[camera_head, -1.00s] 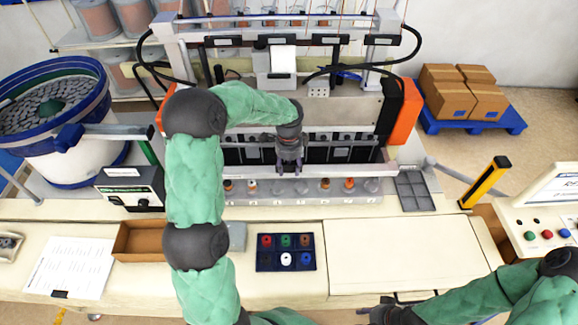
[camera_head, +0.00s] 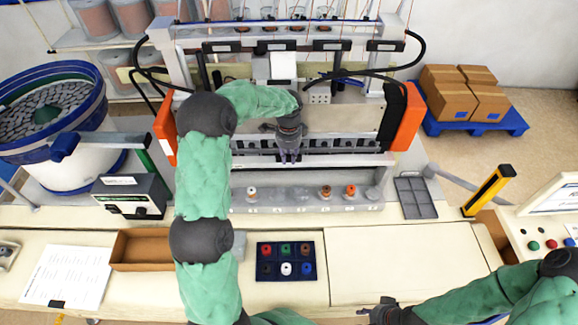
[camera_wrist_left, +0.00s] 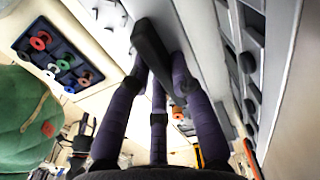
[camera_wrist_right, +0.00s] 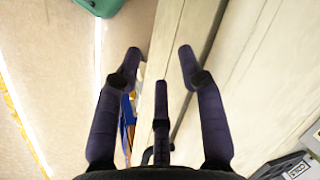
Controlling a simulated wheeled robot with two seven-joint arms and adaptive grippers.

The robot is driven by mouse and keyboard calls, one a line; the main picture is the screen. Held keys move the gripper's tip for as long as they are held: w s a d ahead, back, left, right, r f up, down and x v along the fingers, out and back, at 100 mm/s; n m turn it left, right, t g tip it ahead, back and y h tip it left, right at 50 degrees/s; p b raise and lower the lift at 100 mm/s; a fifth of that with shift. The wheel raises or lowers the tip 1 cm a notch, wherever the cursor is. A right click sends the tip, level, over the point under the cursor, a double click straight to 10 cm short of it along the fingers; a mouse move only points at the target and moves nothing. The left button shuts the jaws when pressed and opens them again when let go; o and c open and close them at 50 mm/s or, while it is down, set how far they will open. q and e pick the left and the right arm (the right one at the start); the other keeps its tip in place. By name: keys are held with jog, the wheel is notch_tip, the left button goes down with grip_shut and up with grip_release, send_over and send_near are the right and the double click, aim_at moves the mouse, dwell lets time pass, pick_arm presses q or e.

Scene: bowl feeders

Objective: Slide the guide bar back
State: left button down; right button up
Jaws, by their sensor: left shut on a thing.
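The guide bar (camera_head: 345,160) is a long pale rail across the front of the machine, behind the row of small bobbins. My left gripper (camera_head: 289,157) reaches down at its middle, fingers pointing toward the front. In the left wrist view its fingers (camera_wrist_left: 160,75) are shut around a black handle-like piece (camera_wrist_left: 150,45), beside a long grey rail (camera_wrist_left: 205,60). The exact contact with the bar is partly hidden by the fingers. My right gripper (camera_head: 380,308) is at the bottom edge of the head view. In the right wrist view its fingers (camera_wrist_right: 160,65) are spread and empty.
A shelf of small bobbins (camera_head: 300,198) lies in front of the bar. On the table are a blue spool tray (camera_head: 260,275), a brown box (camera_head: 140,250) and a grey divided tray (camera_head: 415,197). A bowl feeder (camera_head: 85,172) stands left. The table front right is clear.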

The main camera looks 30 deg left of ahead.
pick_arm(q)
jog(key=shift+w+a+f, duration=0.2)
jog(key=shift+w+f, duration=0.05)
jog(key=shift+w, duration=0.2)
jog(key=shift+s+r, duration=0.1)
jog(key=shift+r, duration=0.25)
jog(key=shift+w+a, duration=0.15)
jog(key=shift+w, duration=0.05)
pick_arm(e)
jog(key=shift+s+d+r, duration=0.25)
jog(key=shift+s+r, duration=0.05)
jog(key=shift+s, duration=0.15)
pick_arm(q)
jog(key=c, duration=1.2)
grip_release()
jog(key=shift+o, duration=0.5)
jog(key=shift+w+f, duration=0.1)
jog(key=shift+w, duration=0.05)
pick_arm(e)
jog(key=shift+w, duration=0.15)
pick_arm(q)
notch_tip(320, 180, up, 12)
